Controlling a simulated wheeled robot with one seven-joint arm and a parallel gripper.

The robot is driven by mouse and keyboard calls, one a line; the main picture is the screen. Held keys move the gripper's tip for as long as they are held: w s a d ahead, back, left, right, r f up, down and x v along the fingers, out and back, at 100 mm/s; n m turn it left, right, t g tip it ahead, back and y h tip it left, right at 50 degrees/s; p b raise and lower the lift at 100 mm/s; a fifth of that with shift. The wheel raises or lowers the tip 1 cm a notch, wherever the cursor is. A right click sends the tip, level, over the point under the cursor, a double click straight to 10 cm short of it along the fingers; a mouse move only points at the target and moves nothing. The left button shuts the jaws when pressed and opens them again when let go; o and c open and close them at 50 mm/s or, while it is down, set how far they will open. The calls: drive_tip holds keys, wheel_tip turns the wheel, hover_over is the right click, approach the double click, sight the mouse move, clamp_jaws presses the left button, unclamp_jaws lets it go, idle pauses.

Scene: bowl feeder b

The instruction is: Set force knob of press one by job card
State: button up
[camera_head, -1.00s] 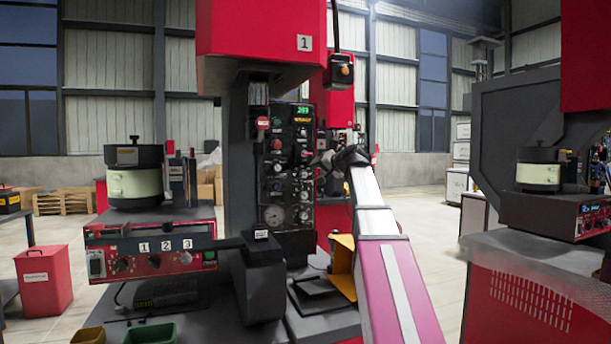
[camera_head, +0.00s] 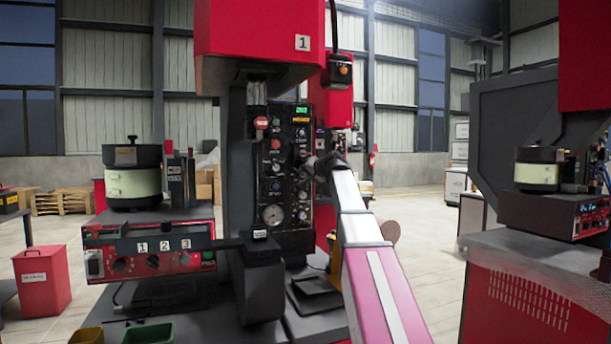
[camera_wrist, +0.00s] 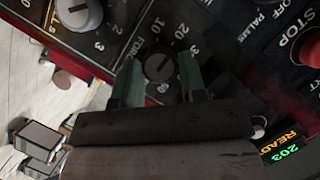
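Press one (camera_head: 255,42), red with a label 1, stands in the middle of the head view. Its dark control panel (camera_head: 273,185) carries knobs, gauges and a green readout. In the wrist view the dark force knob (camera_wrist: 159,68), with a numbered scale around it, sits between the two green fingers of my gripper (camera_wrist: 160,63). The fingers are apart, one on each side of the knob; I cannot tell whether they touch it. In the head view my gripper (camera_head: 318,165) is at the panel's right side, its fingers too small to make out. I cannot make out a job card.
In the wrist view a pale knob (camera_wrist: 80,13) is at upper left, a red STOP button (camera_wrist: 312,48) at right, and a lit display (camera_wrist: 281,148) reads about 203. A bowl feeder (camera_head: 132,185) stands left of the press, above a red control box (camera_head: 150,248).

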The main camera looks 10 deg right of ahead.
drive_tip(key=c, duration=0.4)
drive_tip(key=m, duration=0.1)
drive_tip(key=m+y, duration=0.1)
drive_tip(key=shift+d+f+m+t+y, duration=0.2)
drive_tip(key=shift+m+t+y, duration=0.1)
drive_tip(key=shift+m, duration=0.1)
drive_tip(key=m, duration=0.2)
drive_tip(key=m+t+y, duration=0.1)
drive_tip(key=m, duration=0.1)
drive_tip(key=shift+f+y, duration=0.15)
drive_tip(key=shift+y, duration=0.15)
drive_tip(key=shift+m+t, duration=0.3)
drive_tip(key=o, duration=0.9)
drive_tip(key=shift+o, duration=0.2)
